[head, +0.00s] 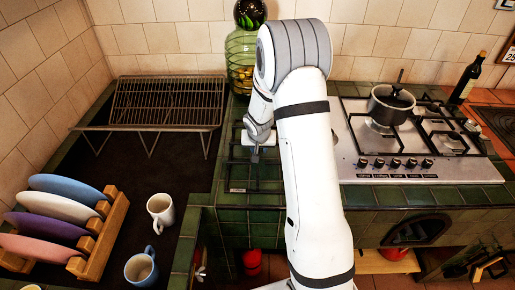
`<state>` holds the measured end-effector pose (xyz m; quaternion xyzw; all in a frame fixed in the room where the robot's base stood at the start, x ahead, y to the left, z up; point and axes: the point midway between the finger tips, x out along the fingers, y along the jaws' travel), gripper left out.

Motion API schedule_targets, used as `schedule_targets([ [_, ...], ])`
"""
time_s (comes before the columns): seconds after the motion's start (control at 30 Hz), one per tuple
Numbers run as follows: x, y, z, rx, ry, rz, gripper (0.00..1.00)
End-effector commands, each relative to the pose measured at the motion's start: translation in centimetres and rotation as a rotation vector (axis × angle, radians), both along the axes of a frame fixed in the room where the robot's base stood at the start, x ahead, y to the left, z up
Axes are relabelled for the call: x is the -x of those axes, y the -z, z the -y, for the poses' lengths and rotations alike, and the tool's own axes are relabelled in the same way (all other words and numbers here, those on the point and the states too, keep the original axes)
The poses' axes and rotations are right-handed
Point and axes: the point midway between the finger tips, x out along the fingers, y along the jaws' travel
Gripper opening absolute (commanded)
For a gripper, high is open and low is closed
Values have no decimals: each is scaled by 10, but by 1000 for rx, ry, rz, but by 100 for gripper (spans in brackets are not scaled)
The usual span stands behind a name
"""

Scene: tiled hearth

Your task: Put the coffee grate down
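My gripper (256,155) is low over the green tiled counter, left of the hob, partly hidden behind my white arm. A dark, thin-barred grate (238,186) shows at the gripper, over the green tiles. It looks like the coffee grate. Its right part is hidden by my arm. I cannot tell whether the grate rests on the tiles or is held just above them. The fingers are too small to show whether they are open or shut.
The steel hob (350,150) with a lidded pot (390,106) is to the right, a wine bottle (467,80) beyond. A glass jar (241,55) stands behind. To the left are a wire rack (168,103), two mugs (160,208) and a wooden plate rack (105,240) on a dark recessed surface.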

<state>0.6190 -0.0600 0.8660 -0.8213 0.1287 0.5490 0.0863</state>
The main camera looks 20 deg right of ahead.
Motion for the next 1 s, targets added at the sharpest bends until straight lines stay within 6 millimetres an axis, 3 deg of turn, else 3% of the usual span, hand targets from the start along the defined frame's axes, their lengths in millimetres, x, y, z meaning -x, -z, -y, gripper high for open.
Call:
schedule_targets([
  [0.17, 7, -21, -2, 1, 1, 3, 29],
  [0.5, 32, -84, -10, 1, 1, 3, 29],
  [0.83, 46, -115, -13, 2, -1, 1, 29],
  [1.0, 77, -148, -16, 12, -26, -11, 29],
])
